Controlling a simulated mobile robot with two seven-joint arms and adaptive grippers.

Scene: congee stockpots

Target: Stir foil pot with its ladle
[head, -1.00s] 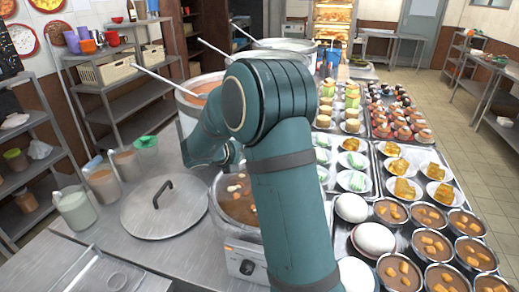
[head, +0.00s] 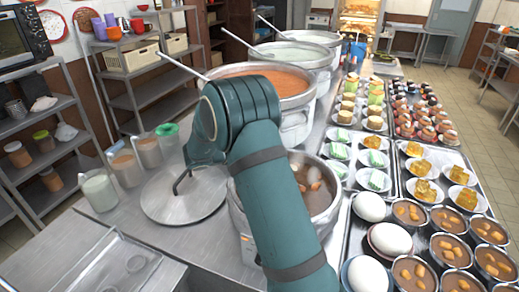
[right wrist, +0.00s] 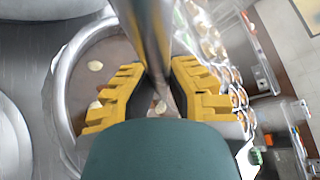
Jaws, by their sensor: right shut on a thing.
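The nearest pot (head: 331,228), a metal one with brown stew and pale chunks, stands in front of the row of large stockpots; I cannot tell whether its wall is foil. In the right wrist view its rim (right wrist: 63,85) curves around the stew. My right gripper (right wrist: 162,78), with yellow fingers, is shut on a metal ladle handle (right wrist: 150,35) over this pot. The ladle's bowl is hidden. In the head view my teal right arm hides the gripper and part of the pot. My left gripper is not in view.
An orange-soup stockpot (head: 298,103) and two paler ones behind it each have a ladle leaning left. A lid (head: 205,205) lies left of the nearest pot, beside several jars. Trays of dishes and bowls crowd the right side. The counter's front left holds a tray (head: 118,262).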

